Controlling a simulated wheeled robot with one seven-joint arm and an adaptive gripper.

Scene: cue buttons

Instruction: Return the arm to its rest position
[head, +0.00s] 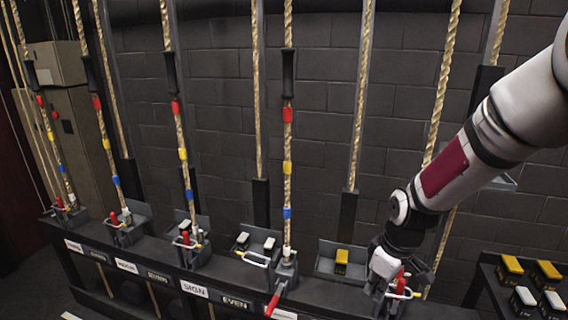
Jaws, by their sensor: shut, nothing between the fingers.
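My arm (455,165) reaches in from the right edge, white and grey with a dark red band, and slopes down to the left. My gripper (385,278) is at its lower end, pointing down over the right part of the black rail, close to a red-handled rope lock (400,283). The fingers are small and partly hidden against the dark rail. They are shut with nothing between them. I cannot tell whether the gripper touches the lock.
The black rail (150,255) carries several rope locks and labels such as SIGN (194,288) and EVEN (235,302). Ropes (288,140) rise before a dark brick wall (220,110). A yellow block (341,257) sits left of my gripper. Yellow and white blocks (547,272) stand lower right.

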